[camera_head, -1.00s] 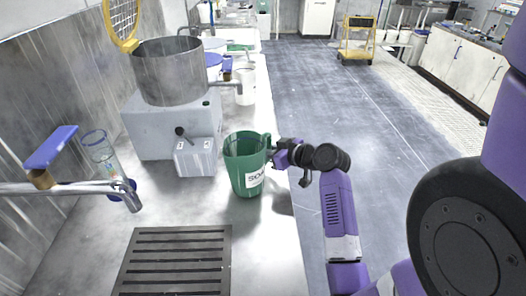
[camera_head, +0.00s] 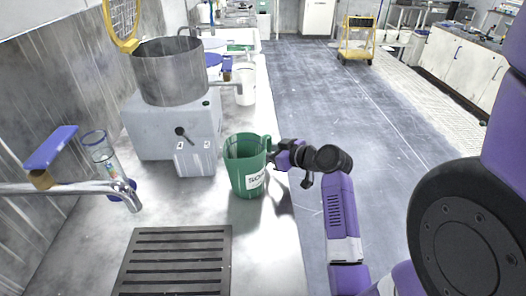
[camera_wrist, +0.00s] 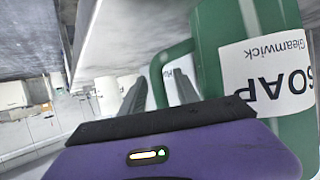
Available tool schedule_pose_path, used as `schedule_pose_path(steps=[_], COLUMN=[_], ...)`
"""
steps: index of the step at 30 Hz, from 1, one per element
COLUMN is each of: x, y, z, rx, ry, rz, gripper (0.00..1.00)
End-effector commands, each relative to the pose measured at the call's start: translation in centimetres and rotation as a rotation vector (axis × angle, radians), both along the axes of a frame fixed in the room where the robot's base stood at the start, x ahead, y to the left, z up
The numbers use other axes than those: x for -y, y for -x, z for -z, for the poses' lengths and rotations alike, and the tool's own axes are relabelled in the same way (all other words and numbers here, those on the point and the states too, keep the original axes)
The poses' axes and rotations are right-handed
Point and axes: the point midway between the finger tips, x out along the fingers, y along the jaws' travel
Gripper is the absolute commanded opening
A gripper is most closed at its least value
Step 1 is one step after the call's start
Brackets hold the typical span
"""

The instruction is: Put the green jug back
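The green jug (camera_head: 246,182) with a white SOAP label stands upright on the pale counter in the head view, right of a grey machine. I cannot tell whether its base touches the counter. In the wrist view the jug (camera_wrist: 222,35) fills the right side, with its handle (camera_wrist: 168,56) reaching between my fingers. My gripper (camera_head: 275,156) is at the handle, on the jug's right side. The inside of the jug is mostly hidden.
The grey machine (camera_head: 160,125) with a metal bowl (camera_head: 170,75) stands left of the jug. A slotted drain grate (camera_head: 175,262) lies in front, with a tap (camera_head: 100,190) at left. A white beaker (camera_head: 245,88) stands behind. Bare counter (camera_head: 265,240) lies nearer me.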

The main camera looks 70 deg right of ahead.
Motion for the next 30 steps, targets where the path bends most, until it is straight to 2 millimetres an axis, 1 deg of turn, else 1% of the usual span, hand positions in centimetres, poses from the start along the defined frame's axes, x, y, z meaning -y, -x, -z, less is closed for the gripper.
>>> schedule_pose_path(steps=[9,15,18,21,30], x=[-2.2,-3.4,-3.7,-4.0,-4.0], y=[5.4,8.3,9.2,9.6,9.7], z=[-2.2,-3.5,-3.9,-4.2,-4.2], rx=[0.0,0.001,0.0,0.0,0.0], ry=[0.001,0.001,0.0,0.0,0.0], rz=[0.003,0.002,0.002,0.0,0.0], gripper=[0.37,0.37,0.37,0.37,0.37])
